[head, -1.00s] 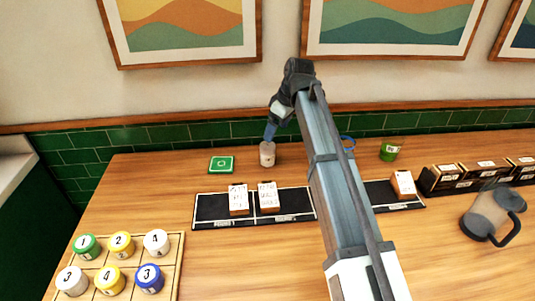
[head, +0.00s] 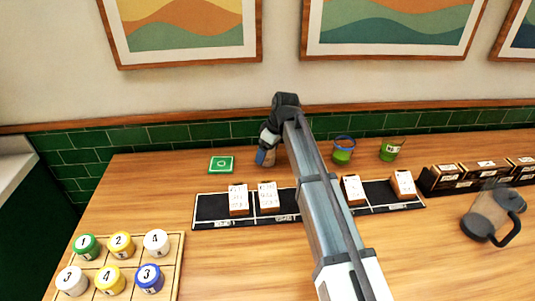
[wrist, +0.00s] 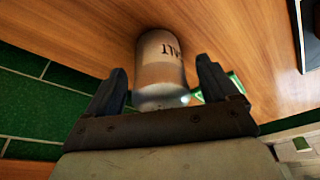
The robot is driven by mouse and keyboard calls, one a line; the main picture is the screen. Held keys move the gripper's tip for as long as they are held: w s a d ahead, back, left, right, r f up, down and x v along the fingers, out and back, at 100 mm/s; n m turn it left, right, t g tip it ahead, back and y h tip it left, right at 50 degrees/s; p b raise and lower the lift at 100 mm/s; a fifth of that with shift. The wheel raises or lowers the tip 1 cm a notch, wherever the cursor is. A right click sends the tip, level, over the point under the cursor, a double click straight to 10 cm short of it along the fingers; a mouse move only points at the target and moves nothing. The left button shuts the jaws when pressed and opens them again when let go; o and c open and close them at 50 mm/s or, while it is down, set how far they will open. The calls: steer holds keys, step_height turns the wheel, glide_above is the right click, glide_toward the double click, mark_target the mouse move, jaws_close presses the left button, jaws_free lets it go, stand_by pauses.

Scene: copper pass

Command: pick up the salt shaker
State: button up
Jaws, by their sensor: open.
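My gripper (wrist: 162,82) is open, with one dark finger on each side of the shaker. The shaker's near end lies between the fingers, and I cannot tell whether either finger touches it. In the head view my gripper (head: 265,157) is low over the back of the table and mostly hides the shaker.
A green square coaster (head: 221,165) lies just left of my gripper. A black mat (head: 213,208) with several white cards is in front. Green cups (head: 342,156) stand to the right, near the tiled wall behind. A jug (head: 485,217) is far right, and a rack (head: 178,240) of numbered jars front left.

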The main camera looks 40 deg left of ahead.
steer(key=shift+x, duration=1.15)
steer(key=c, duration=1.1)
